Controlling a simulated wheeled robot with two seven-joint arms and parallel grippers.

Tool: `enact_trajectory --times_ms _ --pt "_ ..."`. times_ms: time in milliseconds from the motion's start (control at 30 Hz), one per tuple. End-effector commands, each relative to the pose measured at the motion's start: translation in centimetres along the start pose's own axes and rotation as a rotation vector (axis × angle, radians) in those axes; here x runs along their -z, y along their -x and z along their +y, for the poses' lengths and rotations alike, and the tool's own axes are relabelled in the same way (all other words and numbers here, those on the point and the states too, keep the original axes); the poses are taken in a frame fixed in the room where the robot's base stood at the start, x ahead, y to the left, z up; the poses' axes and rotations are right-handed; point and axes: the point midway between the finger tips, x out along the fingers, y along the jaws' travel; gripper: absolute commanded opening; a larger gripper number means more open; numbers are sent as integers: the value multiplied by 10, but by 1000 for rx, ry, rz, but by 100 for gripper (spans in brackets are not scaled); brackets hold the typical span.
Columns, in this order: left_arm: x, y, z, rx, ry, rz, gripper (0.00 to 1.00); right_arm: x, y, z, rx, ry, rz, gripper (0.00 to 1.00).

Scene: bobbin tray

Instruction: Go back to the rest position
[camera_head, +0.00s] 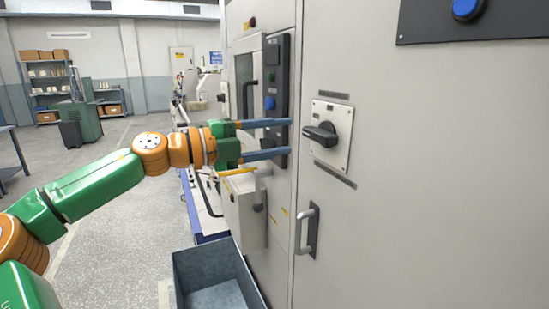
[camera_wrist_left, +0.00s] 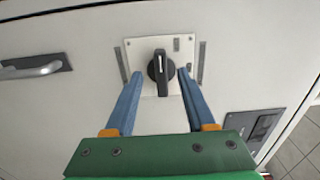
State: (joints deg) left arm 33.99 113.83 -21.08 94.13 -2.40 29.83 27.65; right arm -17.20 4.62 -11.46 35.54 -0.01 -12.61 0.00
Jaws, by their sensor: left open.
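My left gripper (camera_head: 290,138) reaches in from the left in the head view, in front of a tall pale grey cabinet (camera_head: 400,200). Its two blue fingers are spread apart with nothing between them. In the left wrist view the gripper (camera_wrist_left: 160,82) points at a black rotary switch (camera_wrist_left: 160,68) on a white plate, with one finger to each side of the knob. The switch also shows in the head view (camera_head: 321,134), just right of the fingertips. I cannot tell whether the fingers touch the plate. My right gripper is not in view.
A cabinet door handle (camera_head: 307,231) sticks out below the switch. A dark panel (camera_head: 271,100) with buttons is behind the fingers. A blue-grey bin (camera_head: 207,262) stands on the floor below. Open floor lies to the left, with shelves (camera_head: 50,85) and a green machine (camera_head: 82,118) farther back.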

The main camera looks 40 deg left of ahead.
Motion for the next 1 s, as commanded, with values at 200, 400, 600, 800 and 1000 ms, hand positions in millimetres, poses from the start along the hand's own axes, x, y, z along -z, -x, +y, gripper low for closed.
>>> enact_trajectory --times_ms 200,400,600,800,1000 --pt "0 5 -1 0 1 0 55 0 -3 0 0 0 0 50" --pt "0 5 -1 0 0 0 55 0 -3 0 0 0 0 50" --pt "-23 -8 18 34 81 -25 55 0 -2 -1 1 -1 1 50" --pt "-117 -37 173 73 459 -273 55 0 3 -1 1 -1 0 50" --pt "-129 -7 384 -71 777 -595 55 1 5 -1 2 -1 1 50"
